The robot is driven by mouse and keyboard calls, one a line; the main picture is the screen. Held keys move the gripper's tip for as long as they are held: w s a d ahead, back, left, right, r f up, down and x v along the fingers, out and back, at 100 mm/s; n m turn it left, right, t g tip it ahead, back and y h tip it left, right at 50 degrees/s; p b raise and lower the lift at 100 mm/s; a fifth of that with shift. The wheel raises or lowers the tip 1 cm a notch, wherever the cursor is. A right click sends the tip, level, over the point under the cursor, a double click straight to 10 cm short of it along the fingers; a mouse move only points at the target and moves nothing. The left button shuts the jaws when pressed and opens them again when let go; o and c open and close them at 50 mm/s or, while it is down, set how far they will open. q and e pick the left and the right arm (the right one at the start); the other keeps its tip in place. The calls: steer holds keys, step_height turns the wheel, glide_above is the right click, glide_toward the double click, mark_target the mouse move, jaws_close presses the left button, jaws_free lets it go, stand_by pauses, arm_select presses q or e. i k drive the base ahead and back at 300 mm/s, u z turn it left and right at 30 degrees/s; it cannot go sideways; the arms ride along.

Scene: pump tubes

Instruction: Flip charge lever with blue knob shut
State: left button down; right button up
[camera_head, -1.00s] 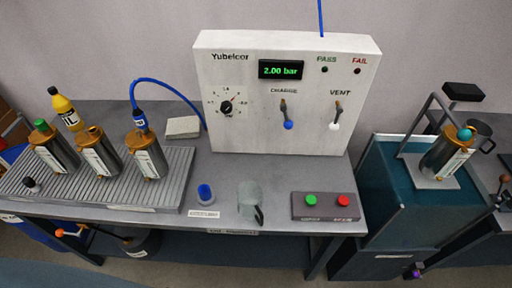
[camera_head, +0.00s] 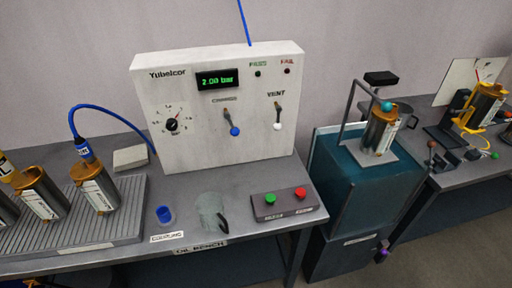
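The charge lever with the blue knob (camera_head: 235,131) is on the front of the white Yubelcor panel (camera_head: 190,128), under the CHARGE label. Its knob points down and slightly right. The vent lever with the white knob (camera_head: 277,126) is to its right, also pointing down. The green display (camera_head: 219,79) on the panel reads 2.00 bar. Neither of my grippers is in view.
A button box (camera_head: 290,205) with green and red buttons and a clear jug (camera_head: 211,211) stand in front of the panel. Metal canisters (camera_head: 95,187) stand on the ribbed tray (camera_head: 130,210). A teal cabinet (camera_head: 345,190) stands right.

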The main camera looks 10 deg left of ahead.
mark_target(235, 131)
steer(key=z, duration=0.4)
steer(key=k, duration=0.95)
steer(key=z, duration=1.15)
steer(key=i, duration=1.2)
steer(key=u, duration=0.85)
steer(key=i, duration=0.75)
steer(key=u, duration=0.9)
